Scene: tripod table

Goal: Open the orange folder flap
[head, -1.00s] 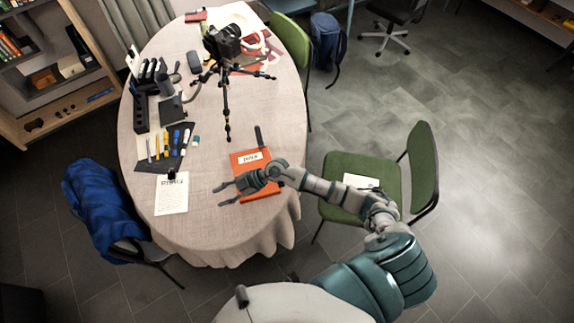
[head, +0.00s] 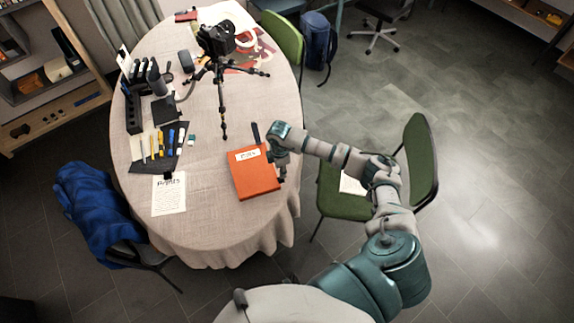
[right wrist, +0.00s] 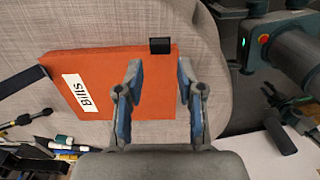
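The orange folder (head: 256,181) lies closed on the table near its right edge, with a white label reading "Bills" (right wrist: 79,95). In the right wrist view the folder (right wrist: 75,66) has a small black tab (right wrist: 160,46) at its edge. My right gripper (head: 281,165) is at the folder's right edge, pointing down. In the right wrist view its two fingers (right wrist: 160,72) are apart with nothing gripped. One finger is over the orange cover and the other is at or just past the folder's edge. I cannot tell if they touch it. My left gripper is not in view.
The tablecloth-covered table (head: 215,225) holds a camera on a tripod (head: 222,80), a printed sheet (head: 169,194), pens on a dark mat (head: 160,146) and a black strip (head: 256,133) beside the folder. A green chair (head: 345,190) stands right of the table. Cloth in front of the folder is clear.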

